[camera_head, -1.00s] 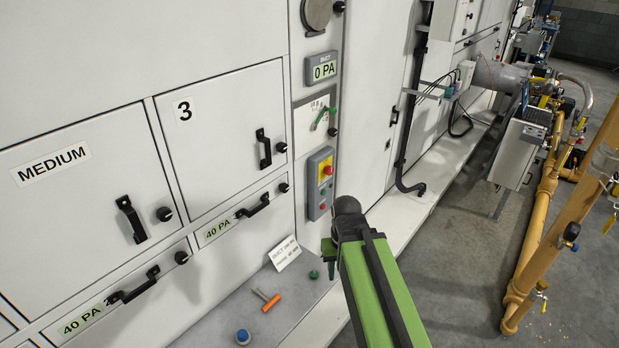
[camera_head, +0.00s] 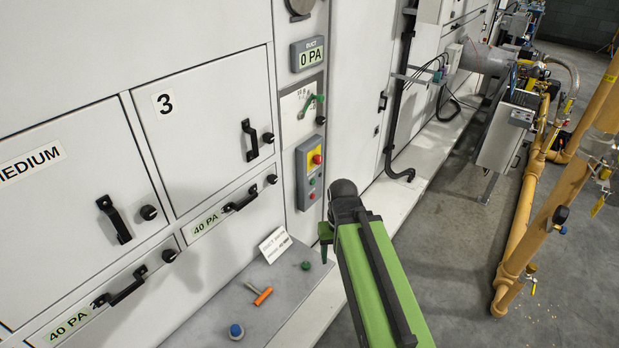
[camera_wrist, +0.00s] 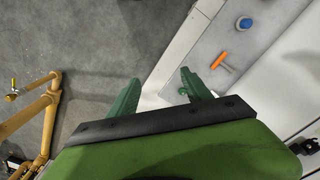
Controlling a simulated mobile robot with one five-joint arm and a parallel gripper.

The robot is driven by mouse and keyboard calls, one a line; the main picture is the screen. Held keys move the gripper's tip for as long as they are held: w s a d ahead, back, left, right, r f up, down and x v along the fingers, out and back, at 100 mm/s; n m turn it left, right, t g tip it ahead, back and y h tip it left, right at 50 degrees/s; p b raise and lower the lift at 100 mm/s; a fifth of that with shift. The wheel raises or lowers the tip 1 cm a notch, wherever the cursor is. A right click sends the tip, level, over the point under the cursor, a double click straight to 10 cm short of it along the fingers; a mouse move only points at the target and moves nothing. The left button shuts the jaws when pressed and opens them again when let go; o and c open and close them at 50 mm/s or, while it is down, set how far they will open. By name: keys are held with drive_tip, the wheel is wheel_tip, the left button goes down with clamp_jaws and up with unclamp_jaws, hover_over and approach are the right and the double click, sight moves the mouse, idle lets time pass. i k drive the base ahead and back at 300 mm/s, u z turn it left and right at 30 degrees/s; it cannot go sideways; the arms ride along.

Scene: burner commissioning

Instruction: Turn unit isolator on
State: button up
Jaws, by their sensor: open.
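A grey switch box (camera_head: 309,172) is fixed to the cabinet's narrow panel in the head view. It carries a red knob on a yellow plate (camera_head: 314,157), which looks like an isolator, with small green and red buttons below. No isolator label is readable. My gripper (camera_head: 325,241) is below and slightly right of this box, pointing down, apart from it. In the wrist view my gripper (camera_wrist: 162,88) has its two green fingers apart with nothing between them. The switch box is not visible in the wrist view.
A grey ledge (camera_head: 222,316) below holds an orange-handled tool (camera_head: 262,296), a blue knob (camera_head: 236,332), a green knob (camera_head: 305,265) and a white card (camera_head: 275,244). A gauge with a green pointer (camera_head: 311,104) is above the box. Yellow pipes (camera_head: 530,210) stand right; floor between is clear.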

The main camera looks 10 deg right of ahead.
sight(317, 160)
drive_tip(key=z, duration=0.05)
drive_tip(key=k, duration=1.3)
drive_tip(key=z, duration=0.6)
drive_tip(key=i, duration=1.55)
drive_tip(key=u, duration=0.3)
drive_tip(key=i, duration=0.75)
drive_tip(key=u, duration=0.6)
